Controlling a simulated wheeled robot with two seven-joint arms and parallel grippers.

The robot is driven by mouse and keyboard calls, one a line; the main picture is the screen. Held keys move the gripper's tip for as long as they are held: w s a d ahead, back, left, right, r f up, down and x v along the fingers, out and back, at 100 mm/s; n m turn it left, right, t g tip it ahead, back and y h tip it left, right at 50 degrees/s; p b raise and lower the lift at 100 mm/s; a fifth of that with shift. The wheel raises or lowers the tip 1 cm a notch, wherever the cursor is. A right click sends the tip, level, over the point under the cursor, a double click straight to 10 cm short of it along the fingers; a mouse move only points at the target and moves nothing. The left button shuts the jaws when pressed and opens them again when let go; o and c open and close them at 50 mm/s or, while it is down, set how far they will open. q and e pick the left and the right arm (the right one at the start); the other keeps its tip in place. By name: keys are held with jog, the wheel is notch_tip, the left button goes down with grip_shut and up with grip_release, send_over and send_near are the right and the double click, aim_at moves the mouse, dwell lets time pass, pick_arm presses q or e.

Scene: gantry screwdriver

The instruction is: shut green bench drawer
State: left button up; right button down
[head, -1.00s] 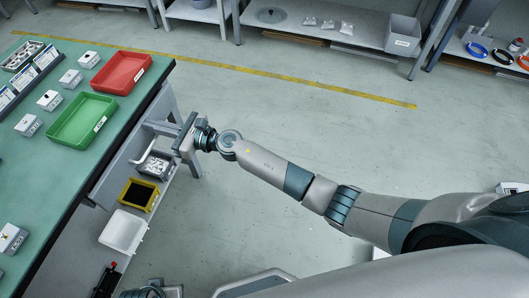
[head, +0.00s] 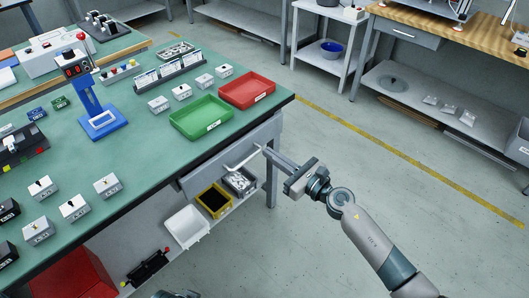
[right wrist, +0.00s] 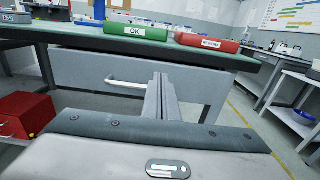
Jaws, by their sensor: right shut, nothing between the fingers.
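The green bench (head: 150,135) has a grey drawer (head: 215,172) under its top, with a pale bar handle (head: 243,160). The drawer front stands out a little from under the bench edge; how far is hard to tell. In the right wrist view the drawer front (right wrist: 85,70) faces me, its handle (right wrist: 125,82) left of my fingers. My right gripper (head: 266,151) is shut and empty, its fingertips close to the drawer front by the handle's right end. They show in the right wrist view (right wrist: 160,77); contact cannot be told.
Green (head: 202,117) and red (head: 247,90) trays stand on the bench near its right corner. Below the drawer, a shelf holds a grey bin (head: 240,182), a yellow bin (head: 214,201) and a white bin (head: 187,227). The floor right of the bench is clear.

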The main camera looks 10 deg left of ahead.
pick_arm(q)
jog(key=shift+r, duration=0.35)
pick_arm(e)
jog(key=v, duration=0.7)
